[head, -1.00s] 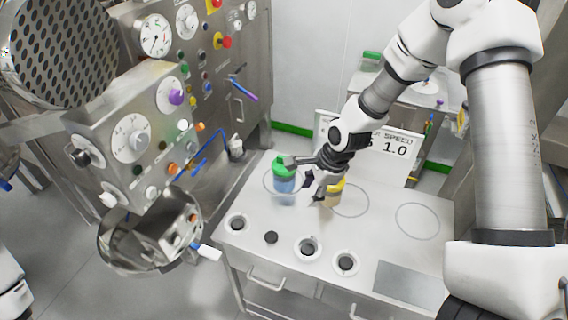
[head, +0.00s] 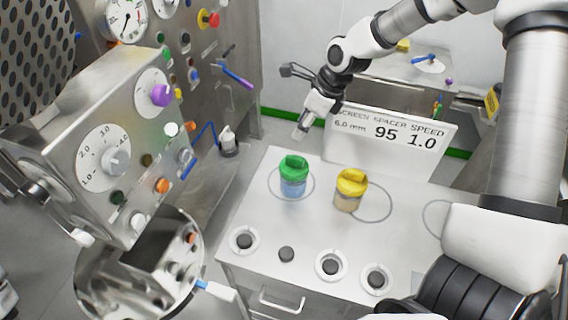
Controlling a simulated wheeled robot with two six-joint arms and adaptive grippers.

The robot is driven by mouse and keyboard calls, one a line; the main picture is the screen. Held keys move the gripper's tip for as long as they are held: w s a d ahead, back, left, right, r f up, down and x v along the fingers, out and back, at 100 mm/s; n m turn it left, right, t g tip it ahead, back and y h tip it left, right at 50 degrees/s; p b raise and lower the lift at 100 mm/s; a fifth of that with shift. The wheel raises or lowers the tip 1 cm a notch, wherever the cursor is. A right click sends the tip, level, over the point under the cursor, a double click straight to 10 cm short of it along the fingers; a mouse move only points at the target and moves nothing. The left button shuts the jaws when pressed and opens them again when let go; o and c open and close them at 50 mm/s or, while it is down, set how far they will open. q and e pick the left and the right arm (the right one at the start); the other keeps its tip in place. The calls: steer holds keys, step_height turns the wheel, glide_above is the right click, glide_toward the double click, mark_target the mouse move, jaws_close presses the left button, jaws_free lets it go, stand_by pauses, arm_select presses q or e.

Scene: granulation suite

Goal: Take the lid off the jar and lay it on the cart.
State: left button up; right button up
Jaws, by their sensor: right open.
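A jar with blue contents (head: 293,189) and a green lid (head: 293,167) stands upright in a marked ring on the steel cart top (head: 315,222). A second jar with tan contents (head: 347,204) and a yellow lid (head: 352,181) stands to its right, over the left side of another ring. Both lids sit on their jars. My right gripper (head: 293,102) is open and empty, its fingers spread wide. It is above and behind the green-lidded jar, apart from both jars. My left gripper is not in view.
A sign (head: 388,137) stands at the cart's back. Several round fittings with dark centres, one of them here (head: 331,265), line the front. A control panel machine (head: 110,150) stands close on the left. Bare cart top lies between the jars and fittings.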

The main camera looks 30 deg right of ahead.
mark_target(295, 157)
steer(key=f, duration=0.2)
steer(key=f+b, duration=0.1)
steer(key=f, duration=0.1)
steer(key=f+b, duration=0.1)
steer(key=f, duration=0.1)
steer(key=shift+a+f, duration=0.35)
steer(key=f+b, duration=0.1)
steer(key=f, duration=0.1)
steer(key=a+f, duration=0.1)
steer(key=f, duration=0.1)
steer(key=shift+s+b, duration=0.15)
steer(key=shift+b, duration=0.2)
steer(key=shift+w+f, duration=0.25)
steer(key=shift+w, duration=0.15)
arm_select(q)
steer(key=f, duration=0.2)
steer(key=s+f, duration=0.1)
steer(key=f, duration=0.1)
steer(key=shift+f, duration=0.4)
arm_select(e)
steer(key=shift+s+r, duration=0.1)
jaws_close()
